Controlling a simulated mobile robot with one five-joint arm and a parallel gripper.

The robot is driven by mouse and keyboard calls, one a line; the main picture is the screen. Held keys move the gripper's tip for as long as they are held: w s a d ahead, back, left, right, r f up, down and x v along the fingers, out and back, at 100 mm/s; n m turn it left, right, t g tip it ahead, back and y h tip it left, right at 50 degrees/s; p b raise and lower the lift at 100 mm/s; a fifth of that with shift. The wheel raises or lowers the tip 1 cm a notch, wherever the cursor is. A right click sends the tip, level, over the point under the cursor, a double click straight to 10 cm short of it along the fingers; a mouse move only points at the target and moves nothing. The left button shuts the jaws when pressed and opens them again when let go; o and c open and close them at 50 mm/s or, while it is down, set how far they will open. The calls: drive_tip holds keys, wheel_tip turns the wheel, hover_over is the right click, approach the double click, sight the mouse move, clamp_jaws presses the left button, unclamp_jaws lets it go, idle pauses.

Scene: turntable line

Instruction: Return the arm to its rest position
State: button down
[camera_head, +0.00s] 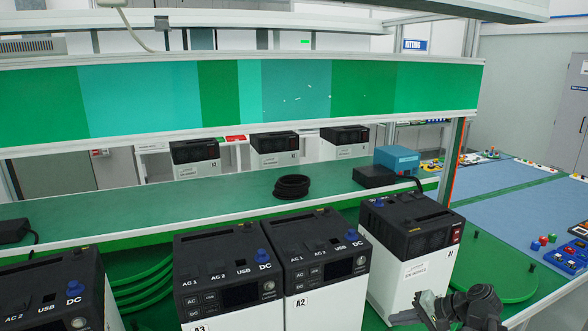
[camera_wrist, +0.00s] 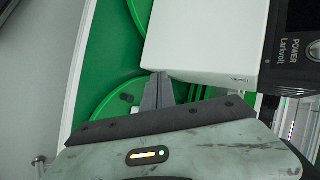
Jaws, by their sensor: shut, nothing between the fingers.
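My gripper (camera_head: 424,305) is at the lower right of the head view, in front of a white power unit with a black top (camera_head: 412,245). In the wrist view my gripper (camera_wrist: 160,76) has its narrow grey fingers together with nothing between them. The fingertips are close to the lower edge of a white unit (camera_wrist: 205,45); I cannot tell whether they touch it. A green round plate (camera_wrist: 108,100) lies behind the fingers.
Units marked A3 (camera_head: 220,260) and A2 (camera_head: 318,250) stand side by side left of my gripper. A green turntable (camera_head: 500,262) is to the right. Behind is a green shelf (camera_head: 210,205) with a black cable coil (camera_head: 292,187) and a blue box (camera_head: 397,159).

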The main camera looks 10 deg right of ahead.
drive_tip(key=s+a+f+n+g+h, duration=0.1)
drive_tip(key=a+f+n+g+h, duration=0.2)
drive_tip(key=a, duration=0.7)
drive_tip(key=s+a+f+n+g+h, duration=0.1)
drive_tip(key=a+f+n+g+h, duration=0.2)
drive_tip(key=a, duration=0.6)
wheel_tip(320, 180, down, 2)
drive_tip(key=shift+a+f+n+h, duration=0.2)
drive_tip(key=shift+a+n+h, duration=0.15)
drive_tip(key=shift+n+h, duration=0.5)
